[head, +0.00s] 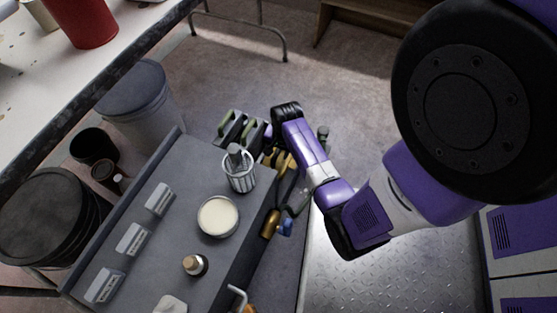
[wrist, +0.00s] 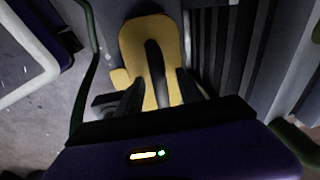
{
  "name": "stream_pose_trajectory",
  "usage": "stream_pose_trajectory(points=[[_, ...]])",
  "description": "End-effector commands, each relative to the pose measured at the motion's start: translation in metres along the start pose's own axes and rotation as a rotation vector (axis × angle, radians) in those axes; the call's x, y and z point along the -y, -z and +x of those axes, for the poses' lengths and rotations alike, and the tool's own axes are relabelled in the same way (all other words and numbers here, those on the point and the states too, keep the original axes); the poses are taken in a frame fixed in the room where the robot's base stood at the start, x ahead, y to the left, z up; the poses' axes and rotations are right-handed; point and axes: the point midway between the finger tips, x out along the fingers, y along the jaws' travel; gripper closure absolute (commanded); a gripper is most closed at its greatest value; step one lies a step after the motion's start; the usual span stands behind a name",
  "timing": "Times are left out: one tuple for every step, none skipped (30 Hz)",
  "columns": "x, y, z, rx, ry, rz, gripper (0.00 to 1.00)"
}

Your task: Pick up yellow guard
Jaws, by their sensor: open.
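The yellow guard (wrist: 136,42) is a flat, rounded yellow piece with a long dark strip or slot down its middle. In the wrist view it lies straight ahead, between and beyond the fingertips of my gripper (wrist: 157,86). The fingers are open, one on each side of the guard's lower part; I cannot tell whether they touch it. In the head view a yellow piece (head: 284,163), seemingly the guard, shows at the side of the grey cart, partly covered by my arm. My fingertips are not clear there.
The grey cart top (head: 172,222) holds a wire cup (head: 239,178), a round tin (head: 218,217) and a small bottle (head: 194,265). Other tools hang close by the guard, including a gold-ended one (head: 270,223). A white bench (head: 110,45) and bins stand left.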

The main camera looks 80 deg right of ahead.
Motion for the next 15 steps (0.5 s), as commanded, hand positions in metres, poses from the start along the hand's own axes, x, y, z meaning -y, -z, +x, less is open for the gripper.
stream_pose_trajectory(points=[[0.0003,0.0003,-0.0004,-0.001,0.0,0.0,0.56],[0.0003,0.0003,-0.0008,-0.001,0.0,0.0,0.56],[0.0003,0.0003,-0.001,0.0,0.0,0.0,0.56],[0.0003,0.0003,-0.0011,0.0,0.0,0.0,0.56],[0.0003,0.0003,-0.0011,0.0,0.0,0.0,0.58],[0.0002,0.0002,-0.0011,0.0,0.0,0.0,0.66],[0.0002,0.0002,-0.0011,0.0,0.0,0.0,0.72],[0.0002,0.0002,-0.0011,0.0,0.0,0.0,0.78],[0.0002,0.0002,-0.0011,0.0,0.0,0.0,0.85],[0.0002,0.0002,-0.0011,0.0,0.0,0.0,0.91],[0.0001,0.0002,-0.0011,0.0,0.0,0.0,0.97],[0.0001,0.0002,-0.0011,0.0,0.0,0.0,1.0],[0.0001,0.0001,-0.0011,0.0,0.0,0.0,1.0],[0.0,0.0002,-0.0011,0.0,0.0,0.0,1.0],[0.0,0.0002,-0.0011,0.0,0.0,0.0,1.0]])
